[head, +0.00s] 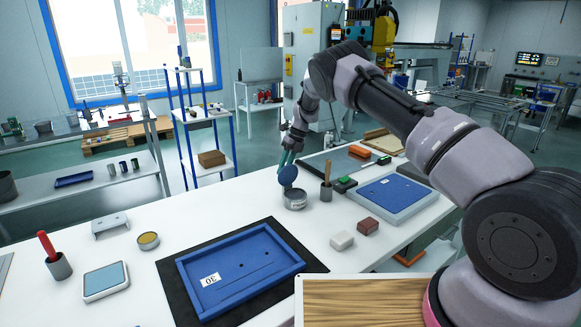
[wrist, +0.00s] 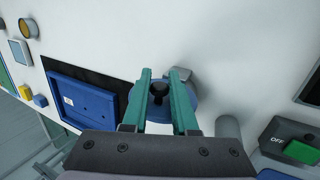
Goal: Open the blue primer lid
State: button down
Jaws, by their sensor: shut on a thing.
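The blue primer lid (head: 288,176) is a round disc with a dark knob (wrist: 158,89). My gripper (head: 290,158) is shut on the lid, with its green fingers on either side of the knob in the wrist view (wrist: 162,76). In the head view the lid is steeply tilted and stands above a round grey tin (head: 295,201). The lid's lower edge is close to the tin's rim; I cannot tell whether they touch. In the wrist view the fingers cover part of the lid (wrist: 186,104), and the tin is mostly hidden.
A cup with a brush (head: 326,193) stands just right of the tin. A blue panel (head: 240,262) on a black mat lies in front. White and red blocks (head: 368,226) and another blue panel (head: 392,194) are to the right.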

jog(key=shift+w+a+f+g+h, duration=0.3)
jog(key=shift+w+f+g+h, duration=0.1)
jog(key=shift+w+g+h, duration=0.3)
jog(key=shift+a+m+g, duration=0.1)
jog(key=shift+m+g, duration=0.2)
jog(key=c, duration=0.7)
grip_release()
notch_tip(320, 180, up, 10)
